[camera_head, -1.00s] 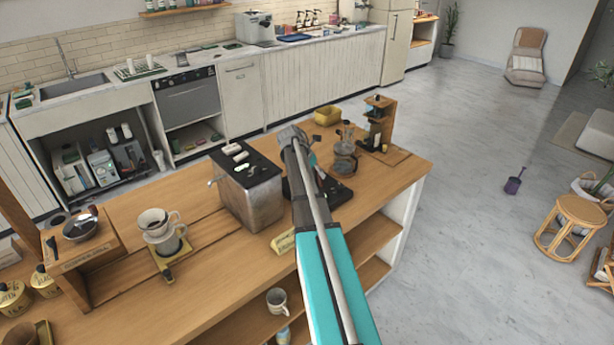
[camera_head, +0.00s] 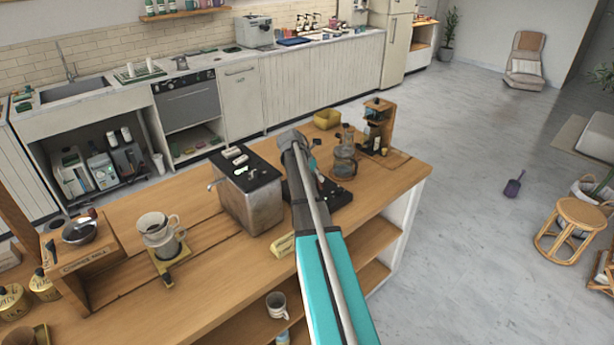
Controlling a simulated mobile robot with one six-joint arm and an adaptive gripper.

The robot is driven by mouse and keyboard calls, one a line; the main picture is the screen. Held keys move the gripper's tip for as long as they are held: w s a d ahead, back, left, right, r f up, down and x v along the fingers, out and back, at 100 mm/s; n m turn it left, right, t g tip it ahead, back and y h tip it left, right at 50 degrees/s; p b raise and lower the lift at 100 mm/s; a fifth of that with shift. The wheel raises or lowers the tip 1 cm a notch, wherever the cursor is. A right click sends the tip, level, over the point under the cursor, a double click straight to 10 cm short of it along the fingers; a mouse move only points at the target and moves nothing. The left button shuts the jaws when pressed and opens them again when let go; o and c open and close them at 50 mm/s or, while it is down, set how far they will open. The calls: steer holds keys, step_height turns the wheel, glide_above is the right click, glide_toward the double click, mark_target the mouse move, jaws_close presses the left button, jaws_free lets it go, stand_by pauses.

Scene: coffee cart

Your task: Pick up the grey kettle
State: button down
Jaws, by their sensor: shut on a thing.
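My arm reaches over the wooden cart, and my gripper (camera_head: 293,142) is at its far end, above the black base plate (camera_head: 337,198). The arm and wrist cover the fingers. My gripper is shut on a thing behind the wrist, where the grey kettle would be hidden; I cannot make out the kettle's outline. No grey kettle shows clearly elsewhere on the cart. I cannot tell whether the held thing touches the plate.
A metal coffee machine (camera_head: 252,205) stands close left of the arm. A glass pot (camera_head: 345,163), a wooden stand (camera_head: 378,122) and a yellow bowl (camera_head: 327,118) are to the right and behind. A dripper jug (camera_head: 160,235) stands farther left.

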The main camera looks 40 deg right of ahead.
steer(key=shift+r, duration=0.2)
stand_by(0.3)
step_height(320, 180, up, 3)
steer(key=p, duration=0.3)
steer(key=shift+f, duration=0.1)
steer(key=s+a+r+p, duration=0.7)
steer(key=s+r+p, duration=0.2)
steer(key=s+p, duration=0.1)
steer(key=shift+s+a+r, duration=0.3)
steer(key=shift+s+r, duration=0.1)
steer(key=shift+s, duration=0.45)
